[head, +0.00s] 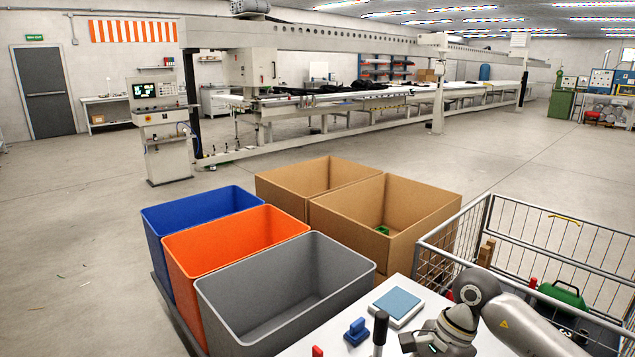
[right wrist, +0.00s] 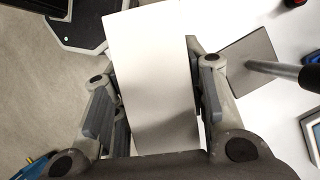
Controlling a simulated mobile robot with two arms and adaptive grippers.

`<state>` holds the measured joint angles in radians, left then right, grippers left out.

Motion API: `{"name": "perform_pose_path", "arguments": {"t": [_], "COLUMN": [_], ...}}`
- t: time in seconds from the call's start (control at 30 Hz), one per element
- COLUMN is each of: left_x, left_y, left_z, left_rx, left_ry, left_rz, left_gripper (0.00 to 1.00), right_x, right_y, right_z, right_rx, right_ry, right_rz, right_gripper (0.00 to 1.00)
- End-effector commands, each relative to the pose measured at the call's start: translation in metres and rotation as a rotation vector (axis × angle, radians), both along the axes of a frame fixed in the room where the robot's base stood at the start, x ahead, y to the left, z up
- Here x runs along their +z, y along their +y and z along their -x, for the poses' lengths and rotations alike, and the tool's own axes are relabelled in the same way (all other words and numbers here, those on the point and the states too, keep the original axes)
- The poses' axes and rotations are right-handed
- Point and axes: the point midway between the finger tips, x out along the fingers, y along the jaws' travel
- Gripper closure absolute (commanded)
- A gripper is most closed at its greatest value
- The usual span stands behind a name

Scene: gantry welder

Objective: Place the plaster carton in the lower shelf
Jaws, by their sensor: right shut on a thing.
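A plain white carton (right wrist: 155,105), which I take to be the plaster carton, sits between the fingers of my right gripper (right wrist: 150,78) in the right wrist view. The fingers are closed against its two long sides. White table surface shows beside and below it; I cannot tell whether it touches the table. In the head view my right arm reaches down over the white table (head: 340,338) at the bottom right, and the fingers and carton are cut off or hidden. My left gripper is not in view. I cannot make out the lower shelf.
On the table are a blue-topped pad (head: 397,303), a blue object (head: 357,331) and an upright black handle (head: 380,330). Grey (head: 285,290), orange (head: 232,245) and blue (head: 180,220) bins and cardboard boxes (head: 385,215) stand beyond. A wire cage (head: 540,235) borders the right.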

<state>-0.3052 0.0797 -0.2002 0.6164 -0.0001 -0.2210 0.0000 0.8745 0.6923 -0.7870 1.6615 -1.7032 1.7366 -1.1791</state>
Motion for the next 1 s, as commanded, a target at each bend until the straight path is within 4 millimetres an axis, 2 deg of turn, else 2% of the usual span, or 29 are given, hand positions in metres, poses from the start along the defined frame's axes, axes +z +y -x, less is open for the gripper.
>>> {"name": "perform_pose_path", "arguments": {"t": [0.3,0.5,0.7,1.0], "left_x": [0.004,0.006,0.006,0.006], "left_y": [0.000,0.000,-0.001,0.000], "left_z": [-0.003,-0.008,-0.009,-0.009], "left_rx": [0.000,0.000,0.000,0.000], "left_ry": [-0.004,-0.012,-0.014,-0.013], "left_rz": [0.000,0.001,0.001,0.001], "left_gripper": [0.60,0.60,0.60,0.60], "right_x": [0.024,0.033,0.036,0.036], "right_y": [-0.004,-0.014,-0.019,-0.019], "right_z": [0.071,0.102,0.113,0.113], "right_rx": [0.764,1.083,1.194,1.195], "right_ry": [-0.001,0.000,0.000,-0.001], "right_rz": [0.004,0.001,-0.002,-0.002], "right_gripper": [0.88,0.88,0.88,0.88]}}
